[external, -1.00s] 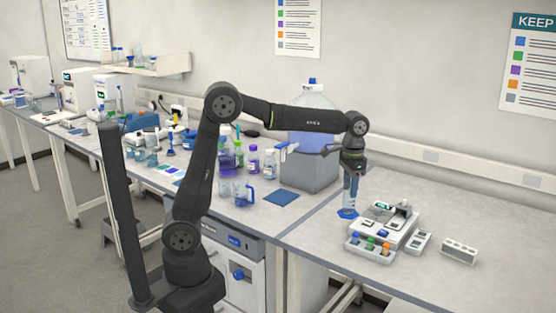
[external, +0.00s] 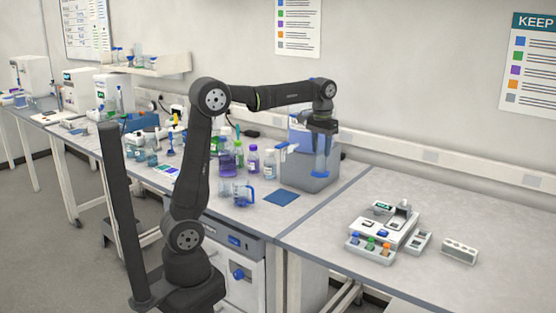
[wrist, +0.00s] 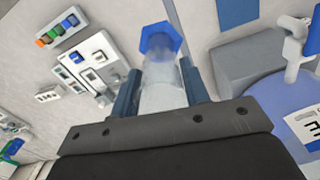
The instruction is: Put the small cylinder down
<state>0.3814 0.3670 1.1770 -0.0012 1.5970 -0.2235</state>
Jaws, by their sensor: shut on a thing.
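The small cylinder (wrist: 163,88) is clear with a blue six-sided base (wrist: 160,40). My gripper (wrist: 162,84) is shut on it, with one dark blue finger on each side in the wrist view. In the external view my gripper (external: 321,152) points down and holds the cylinder upright, its blue base (external: 320,177) lowest. It appears in front of the grey block under the large bottle. The base looks raised off the bench, though the exact height is hard to tell. The cylinder's upper part is hidden by the gripper.
The large blue bottle (external: 299,138) and its grey block (external: 296,176) are close by. A flat blue mat (external: 282,198) lies left of the gripper, near a blue-handled beaker (external: 243,194). A white instrument (external: 388,225) and small rack (external: 459,251) stand right. Bench between is clear.

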